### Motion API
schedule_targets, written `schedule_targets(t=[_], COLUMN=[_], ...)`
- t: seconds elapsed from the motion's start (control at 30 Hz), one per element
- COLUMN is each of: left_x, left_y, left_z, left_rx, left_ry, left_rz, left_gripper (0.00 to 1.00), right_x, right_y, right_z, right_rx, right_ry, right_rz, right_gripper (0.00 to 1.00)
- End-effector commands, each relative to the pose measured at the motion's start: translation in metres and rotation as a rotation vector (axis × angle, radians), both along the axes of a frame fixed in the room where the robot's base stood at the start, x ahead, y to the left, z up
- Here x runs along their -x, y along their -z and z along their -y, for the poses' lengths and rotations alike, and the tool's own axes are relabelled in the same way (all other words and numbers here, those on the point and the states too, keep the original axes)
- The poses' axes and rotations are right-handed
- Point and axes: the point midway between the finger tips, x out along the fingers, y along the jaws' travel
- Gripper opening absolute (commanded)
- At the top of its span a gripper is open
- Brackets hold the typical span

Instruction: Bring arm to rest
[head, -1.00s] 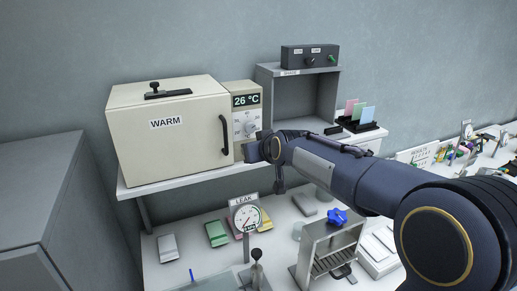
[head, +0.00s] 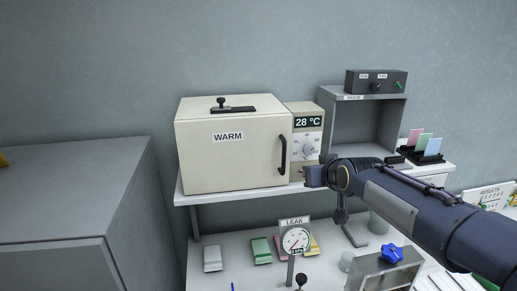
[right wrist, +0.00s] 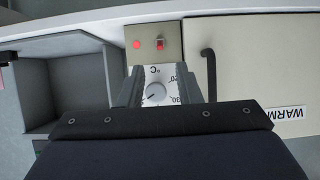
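My right arm comes in from the right in the head view. Its gripper (head: 316,176) is in front of the lower part of the warm box's control panel (head: 304,119). In the right wrist view my right gripper (right wrist: 160,78) has its two fingers apart, with the white dial (right wrist: 155,93) seen between them and nothing held. I cannot tell whether the fingers touch the panel. The beige box marked WARM (head: 235,160) has its door shut. Its display (head: 308,121) reads 28 °C. My left gripper is not in view.
A grey cabinet (head: 70,200) stands at the left. An open grey shelf box (head: 362,120) is right of the panel, beside a rack of coloured cards (head: 424,150). Below are a LEAK gauge (head: 295,240), several small coloured blocks and a blue knob (head: 390,254).

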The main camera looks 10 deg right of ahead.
Motion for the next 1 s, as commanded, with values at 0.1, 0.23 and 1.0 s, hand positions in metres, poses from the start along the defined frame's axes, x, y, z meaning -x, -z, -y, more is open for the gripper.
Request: schedule_targets(t=[0.1,0.23,1.0], left_x=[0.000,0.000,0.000], left_y=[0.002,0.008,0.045], left_z=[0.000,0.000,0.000], left_rx=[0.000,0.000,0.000], left_ry=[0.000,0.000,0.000], left_rz=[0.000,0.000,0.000], left_gripper=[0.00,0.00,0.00], right_x=[0.004,0.027,0.315], right_y=[0.015,0.069,0.199], right_z=[0.001,0.002,-0.090], right_rx=[-0.029,-0.158,-0.422], right_ry=[-0.002,-0.018,-0.126], right_rz=[-0.031,-0.149,-0.566], right_gripper=[0.31,0.31,0.31])
